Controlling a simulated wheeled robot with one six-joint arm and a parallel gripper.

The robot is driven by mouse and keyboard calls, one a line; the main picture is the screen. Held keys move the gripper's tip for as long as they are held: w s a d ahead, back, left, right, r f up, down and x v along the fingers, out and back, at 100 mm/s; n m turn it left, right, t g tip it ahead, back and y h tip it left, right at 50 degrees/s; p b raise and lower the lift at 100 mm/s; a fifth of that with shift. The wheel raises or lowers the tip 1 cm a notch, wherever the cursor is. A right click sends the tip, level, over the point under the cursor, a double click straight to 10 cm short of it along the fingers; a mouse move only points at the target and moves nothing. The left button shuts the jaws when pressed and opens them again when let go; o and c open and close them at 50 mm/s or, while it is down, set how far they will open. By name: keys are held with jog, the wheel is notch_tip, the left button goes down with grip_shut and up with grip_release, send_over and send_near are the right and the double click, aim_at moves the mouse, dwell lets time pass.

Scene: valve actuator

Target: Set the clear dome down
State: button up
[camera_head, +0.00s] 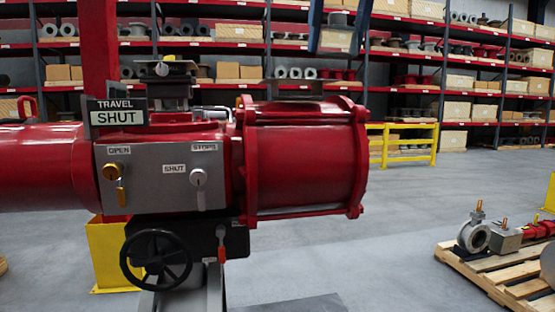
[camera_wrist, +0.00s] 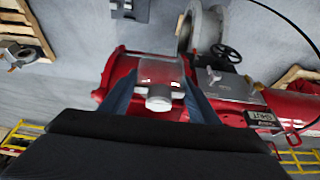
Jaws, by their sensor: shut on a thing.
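The clear dome (camera_wrist: 160,72) is between the two blue fingers of my gripper (camera_wrist: 160,104) in the wrist view. It is see-through, with a pale grey cap facing the camera. The gripper is shut on it. In the head view the blue fingertips of my gripper (camera_head: 337,45) hang down at the top, above and apart from the red cylinder of the valve actuator (camera_head: 305,155). The dome is hard to make out there against the shelves. The actuator's upper bracket (camera_head: 168,80), behind the TRAVEL SHUT sign (camera_head: 118,112), carries no dome.
The grey control panel (camera_head: 160,172) has OPEN and STOPS fittings, with a black handwheel (camera_head: 157,258) below. A dark flat patch (camera_head: 300,304) lies on the floor. A pallet (camera_head: 510,275) with valve parts stands at right. Yellow railing (camera_head: 403,143) and loaded shelves are behind. Open floor lies between.

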jog(key=w+d+f, duration=0.1)
jog(key=d+f, duration=0.2)
jog(key=f, duration=2.3)
jog(key=w+d+f+m+b, duration=0.1)
jog(key=d+f, duration=0.2)
jog(key=f, duration=2.3)
jog(key=w+d+f+m+h+b, duration=0.1)
jog(key=d+f, duration=0.2)
jog(key=f, duration=2.3)
jog(key=shift+w+f, duration=0.25)
jog(key=shift+f, duration=0.15)
